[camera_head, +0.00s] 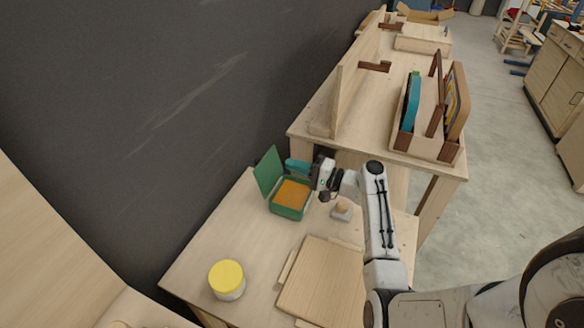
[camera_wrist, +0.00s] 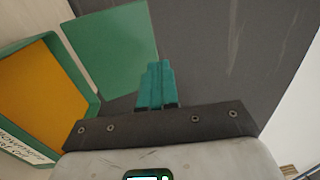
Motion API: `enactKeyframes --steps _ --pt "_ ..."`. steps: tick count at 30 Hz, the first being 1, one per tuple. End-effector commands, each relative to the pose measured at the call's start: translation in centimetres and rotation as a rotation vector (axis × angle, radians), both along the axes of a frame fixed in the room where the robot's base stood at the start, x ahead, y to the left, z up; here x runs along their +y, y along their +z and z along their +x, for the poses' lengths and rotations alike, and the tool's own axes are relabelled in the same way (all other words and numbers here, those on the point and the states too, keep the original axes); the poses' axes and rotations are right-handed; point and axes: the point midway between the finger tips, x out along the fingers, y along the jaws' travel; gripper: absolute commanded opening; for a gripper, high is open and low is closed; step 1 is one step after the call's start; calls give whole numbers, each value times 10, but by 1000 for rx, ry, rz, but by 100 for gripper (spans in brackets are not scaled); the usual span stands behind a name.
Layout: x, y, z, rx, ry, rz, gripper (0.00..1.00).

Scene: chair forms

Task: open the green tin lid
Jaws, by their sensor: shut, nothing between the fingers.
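The green tin (camera_head: 288,212) stands on the wooden table near its far edge, with orange contents inside. Its green lid (camera_head: 268,172) is raised, standing steeply up on the wall side. My gripper (camera_head: 298,165), with teal fingers, is at the far side of the tin, beside the lid. In the wrist view the fingers (camera_wrist: 156,85) are together and empty, overlapping the lid's edge in the picture; I cannot tell whether they touch it.
A yellow-lidded jar (camera_head: 227,280) stands at the table's near left. A wooden board (camera_head: 325,282) lies at the front right, and a small block with a wooden knob (camera_head: 342,210) sits right of the tin. A higher bench with a wooden rack (camera_head: 436,145) stands behind. The dark wall borders the left.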

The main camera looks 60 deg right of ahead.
Motion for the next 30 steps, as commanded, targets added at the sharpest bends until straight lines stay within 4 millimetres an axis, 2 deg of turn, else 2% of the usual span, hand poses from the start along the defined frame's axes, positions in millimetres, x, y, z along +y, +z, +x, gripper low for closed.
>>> enactKeyframes --steps 16,21,30 --pt "-10 18 -72 0 0 1 0" --pt "-11 21 -80 1 1 1 0" --pt "-11 21 -81 1 1 2 0"
